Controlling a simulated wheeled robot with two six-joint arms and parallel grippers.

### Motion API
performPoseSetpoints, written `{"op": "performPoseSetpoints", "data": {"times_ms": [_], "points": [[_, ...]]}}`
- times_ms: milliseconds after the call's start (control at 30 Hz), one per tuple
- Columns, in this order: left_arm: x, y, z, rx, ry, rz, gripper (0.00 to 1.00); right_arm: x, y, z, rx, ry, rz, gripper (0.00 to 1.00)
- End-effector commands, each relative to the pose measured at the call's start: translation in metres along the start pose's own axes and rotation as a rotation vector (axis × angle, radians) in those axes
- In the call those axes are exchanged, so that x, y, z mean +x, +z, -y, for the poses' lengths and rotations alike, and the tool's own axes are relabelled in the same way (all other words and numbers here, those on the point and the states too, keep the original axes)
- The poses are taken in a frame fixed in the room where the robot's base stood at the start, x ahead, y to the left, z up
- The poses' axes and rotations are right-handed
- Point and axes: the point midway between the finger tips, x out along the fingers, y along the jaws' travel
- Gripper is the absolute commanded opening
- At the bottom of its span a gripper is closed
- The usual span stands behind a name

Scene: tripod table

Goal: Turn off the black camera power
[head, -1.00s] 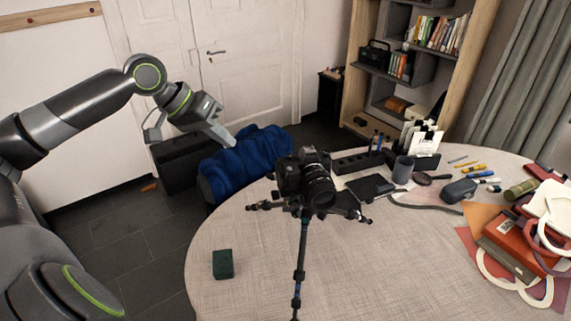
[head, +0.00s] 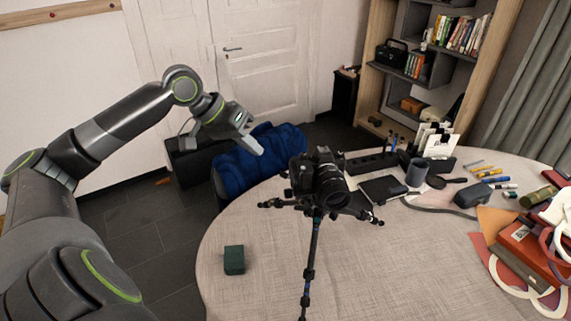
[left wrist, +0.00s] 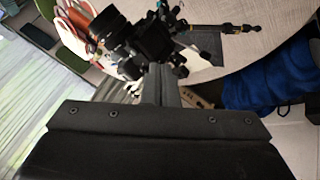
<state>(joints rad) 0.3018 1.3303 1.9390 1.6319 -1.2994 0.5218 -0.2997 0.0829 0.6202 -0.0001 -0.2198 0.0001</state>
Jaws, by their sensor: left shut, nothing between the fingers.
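The black camera (head: 318,180) sits upright on a tripod (head: 312,255) at the table's near middle, its lens turned to the front right. My left gripper (head: 258,150) is shut and empty. It is up and to the left of the camera, apart from it in the head view. In the left wrist view the camera (left wrist: 135,40) shows just beyond my shut fingers (left wrist: 160,90). The power switch is too small to make out. My right gripper is not in view.
A dark green box (head: 234,260) lies at the left of the round table (head: 400,275). A blue cloth-covered chair (head: 255,163) stands behind. A power strip (head: 372,162), grey cup (head: 416,172) and red books (head: 535,250) lie to the right.

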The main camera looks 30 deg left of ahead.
Motion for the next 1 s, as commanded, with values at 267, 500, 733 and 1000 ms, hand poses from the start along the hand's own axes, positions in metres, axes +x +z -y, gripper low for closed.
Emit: {"op": "performPoseSetpoints", "data": {"times_ms": [267, 500, 733, 1000], "points": [[0.030, -0.001, -0.002, -0.002, 0.005, -0.001, 0.00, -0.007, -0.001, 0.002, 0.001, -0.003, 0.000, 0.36], [0.058, -0.001, -0.002, -0.003, 0.005, 0.000, 0.00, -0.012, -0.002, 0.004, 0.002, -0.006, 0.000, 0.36], [0.073, -0.001, -0.021, 0.000, 0.004, 0.000, 0.00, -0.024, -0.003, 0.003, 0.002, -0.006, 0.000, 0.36], [0.082, 0.000, -0.035, -0.001, 0.001, 0.000, 0.00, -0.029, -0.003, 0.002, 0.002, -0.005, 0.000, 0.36]]}}
